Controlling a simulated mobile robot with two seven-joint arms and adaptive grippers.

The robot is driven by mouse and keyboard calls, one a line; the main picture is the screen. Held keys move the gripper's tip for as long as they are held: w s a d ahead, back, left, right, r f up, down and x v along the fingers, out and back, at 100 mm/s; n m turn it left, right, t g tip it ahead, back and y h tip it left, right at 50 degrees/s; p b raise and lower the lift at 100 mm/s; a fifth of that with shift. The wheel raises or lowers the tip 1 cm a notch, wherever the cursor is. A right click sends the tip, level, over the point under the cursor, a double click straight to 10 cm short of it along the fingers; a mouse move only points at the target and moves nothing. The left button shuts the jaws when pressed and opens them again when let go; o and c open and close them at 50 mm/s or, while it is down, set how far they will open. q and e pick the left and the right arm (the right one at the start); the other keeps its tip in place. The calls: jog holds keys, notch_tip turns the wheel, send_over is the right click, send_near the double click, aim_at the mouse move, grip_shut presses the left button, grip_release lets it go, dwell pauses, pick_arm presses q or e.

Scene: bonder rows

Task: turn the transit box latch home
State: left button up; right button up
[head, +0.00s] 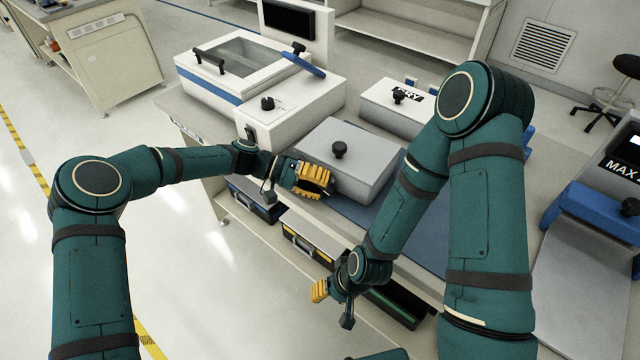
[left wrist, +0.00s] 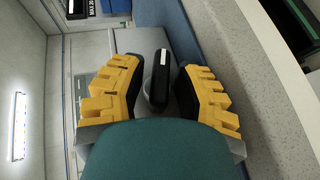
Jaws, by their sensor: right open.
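The transit box appears to be the grey box (head: 318,142) with a black lid knob (head: 339,149), standing near the bench's front edge. In the left wrist view, a dark latch handle (left wrist: 160,78) with a white mark stands out from a grey face (left wrist: 145,42). My left gripper (head: 316,180) is at the box's front face, its yellow fingers open on either side of the handle with a visible gap. In the head view the gripper hides the latch. My right gripper (head: 322,291) is open and empty, low in front of the bench, away from the box.
A white windowed chamber (head: 210,88) stands left of the box. A white box labelled DRY (head: 375,108) is behind it. A blue mat (head: 428,238) lies to the right, partly behind my right arm. Dark cases (head: 312,246) sit on the shelf below.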

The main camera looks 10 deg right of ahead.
pick_arm(q)
jog(key=shift+o, duration=0.2)
jog(key=shift+a, duration=0.15)
jog(key=shift+w+a, duration=0.2)
jog(key=v, duration=0.7)
jog(key=shift+a+r, duration=0.15)
jog(key=shift+r, duration=0.1)
